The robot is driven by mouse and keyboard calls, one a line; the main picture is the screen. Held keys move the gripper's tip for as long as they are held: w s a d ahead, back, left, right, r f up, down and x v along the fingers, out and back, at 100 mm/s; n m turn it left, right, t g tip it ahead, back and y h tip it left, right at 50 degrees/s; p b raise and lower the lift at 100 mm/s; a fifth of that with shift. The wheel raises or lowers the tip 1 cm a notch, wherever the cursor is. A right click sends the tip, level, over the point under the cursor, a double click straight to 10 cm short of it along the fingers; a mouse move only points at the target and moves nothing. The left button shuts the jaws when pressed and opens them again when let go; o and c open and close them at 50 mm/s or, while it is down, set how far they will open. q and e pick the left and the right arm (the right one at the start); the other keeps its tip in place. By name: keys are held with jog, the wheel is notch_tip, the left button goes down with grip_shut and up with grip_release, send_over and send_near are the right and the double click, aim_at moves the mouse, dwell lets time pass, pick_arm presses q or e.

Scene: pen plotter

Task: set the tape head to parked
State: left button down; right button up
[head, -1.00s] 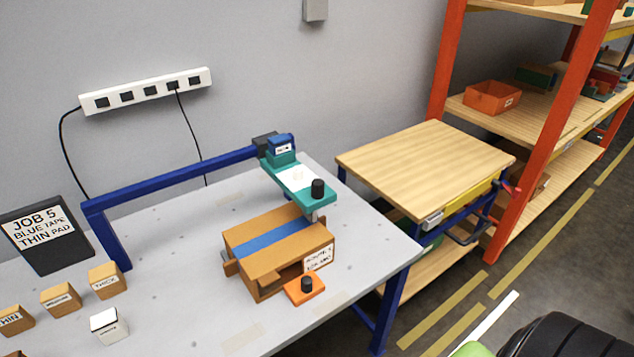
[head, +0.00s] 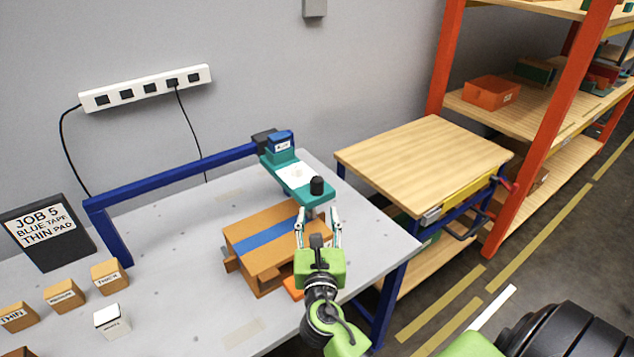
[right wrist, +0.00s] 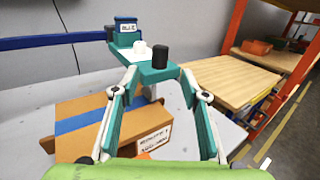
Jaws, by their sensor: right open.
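The teal tape head (head: 295,175) sits at the right end of the blue rail (head: 175,175), over the table's right part, with a black knob (head: 317,185) on top near its front end. It also shows in the right wrist view (right wrist: 140,66), with the black knob (right wrist: 160,57) ahead of and between the fingers. My right gripper (head: 319,212) is open and empty, just in front of the knob and apart from it. A brown box (head: 270,255) with a blue tape strip lies below and left of the gripper. My left gripper is not in view.
An orange block (head: 292,288) by the box is partly hidden by my right gripper. Small labelled blocks (head: 64,296) and a job sign (head: 42,232) stand at the left. A wooden-topped bench (head: 425,160) and orange shelving (head: 520,130) are at the right.

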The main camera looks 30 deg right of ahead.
aim_at(317, 187)
jog(key=p+x, duration=0.2)
jog(key=x, duration=1.1)
jog(key=shift+w+d, duration=0.15)
jog(key=shift+w, duration=0.1)
grip_shut()
